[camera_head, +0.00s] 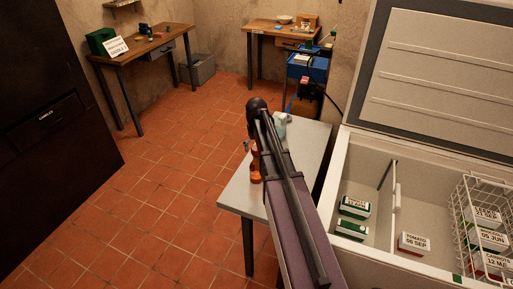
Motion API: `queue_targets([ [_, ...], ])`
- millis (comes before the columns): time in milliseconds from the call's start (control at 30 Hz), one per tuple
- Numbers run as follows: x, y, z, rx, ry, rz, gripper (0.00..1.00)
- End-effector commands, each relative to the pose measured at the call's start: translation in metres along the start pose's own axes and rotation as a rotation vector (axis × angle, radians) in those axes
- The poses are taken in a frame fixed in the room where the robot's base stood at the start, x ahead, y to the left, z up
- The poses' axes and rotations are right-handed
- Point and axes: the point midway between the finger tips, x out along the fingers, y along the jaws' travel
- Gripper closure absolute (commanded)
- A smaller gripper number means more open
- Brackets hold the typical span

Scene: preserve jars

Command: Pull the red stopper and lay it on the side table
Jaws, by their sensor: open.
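A red-orange item (256,167) with a narrow middle stands on the grey-topped table (236,195), close to its left edge. It is small in the picture, and I cannot tell whether it is the red stopper alone or a stoppered vessel. My dark arm crosses over the table just right of it and hides part of the top. My gripper cannot be made out; the arm seems to cover it. A small grey piece shows left of the arm, too small to identify. A pale whitish item (281,126) stands at the table's far end, partly behind the arm.
An open chest freezer (342,160) at the right holds labelled boxes (355,207) and a white wire basket (459,207). Two wooden tables (150,50) (262,27), a grey bin (202,72) and blue crates (312,68) stand at the back. The tiled floor (165,185) at left is clear.

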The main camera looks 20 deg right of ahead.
Motion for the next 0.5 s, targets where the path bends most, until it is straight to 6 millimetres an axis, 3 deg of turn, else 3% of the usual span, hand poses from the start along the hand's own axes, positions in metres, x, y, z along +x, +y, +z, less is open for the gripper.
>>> queue_targets([
  [200,0.017,0.000,0.000,0.000,0.000,0.000,0.01],
  [500,0.024,-0.001,0.000,-0.001,0.000,0.000,0.01],
])
